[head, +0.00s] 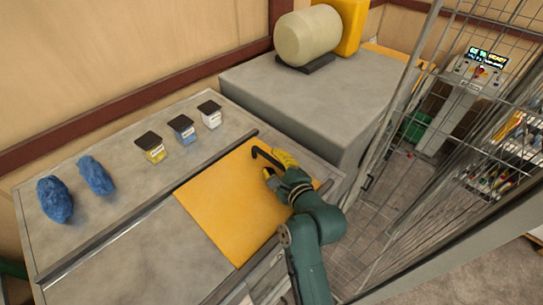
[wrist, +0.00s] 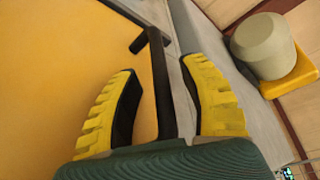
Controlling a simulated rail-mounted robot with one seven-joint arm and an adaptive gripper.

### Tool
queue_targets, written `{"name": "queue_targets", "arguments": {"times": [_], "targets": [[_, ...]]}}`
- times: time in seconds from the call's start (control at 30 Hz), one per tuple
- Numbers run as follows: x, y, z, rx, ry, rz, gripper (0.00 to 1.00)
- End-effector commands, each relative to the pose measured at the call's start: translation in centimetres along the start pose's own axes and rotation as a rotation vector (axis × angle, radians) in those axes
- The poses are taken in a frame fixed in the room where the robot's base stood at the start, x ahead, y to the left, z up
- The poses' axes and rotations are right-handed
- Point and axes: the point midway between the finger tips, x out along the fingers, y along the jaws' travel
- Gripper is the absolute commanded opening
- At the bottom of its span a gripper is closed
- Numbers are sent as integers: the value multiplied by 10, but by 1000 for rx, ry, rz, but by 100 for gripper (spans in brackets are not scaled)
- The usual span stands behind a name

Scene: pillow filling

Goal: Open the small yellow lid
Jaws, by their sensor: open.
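The yellow lid (head: 225,205) is a flat orange-yellow panel lying level in the grey worktop, and it fills the left of the wrist view (wrist: 60,70). A black bar handle (head: 262,154) stands at its far right edge. My gripper (head: 272,165) is at this handle, above the lid's right part. In the wrist view, the yellow fingers of my gripper (wrist: 160,66) are apart, with the black handle (wrist: 158,85) running between them. A gap shows on both sides of the handle, so the fingers are not closed on it.
Two blue lumps (head: 54,199) (head: 96,175) lie at left. A grey block (head: 300,95) carries a beige drum (head: 307,36). A wire fence (head: 400,200) stands at right.

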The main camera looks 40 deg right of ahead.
Motion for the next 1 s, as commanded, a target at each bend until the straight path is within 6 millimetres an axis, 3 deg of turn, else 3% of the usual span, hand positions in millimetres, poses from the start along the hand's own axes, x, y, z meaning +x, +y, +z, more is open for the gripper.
{"name": "queue_targets", "arguments": {"times": [0.13, 0.43, 0.67, 1.0], "targets": [[14, 0, 0, 1, 0, 1, 43], [17, 0, 0, 0, 0, 0, 43], [16, 0, 0, 0, 0, 0, 0], [16, 1, 0, 0, 1, 1, 0]]}}
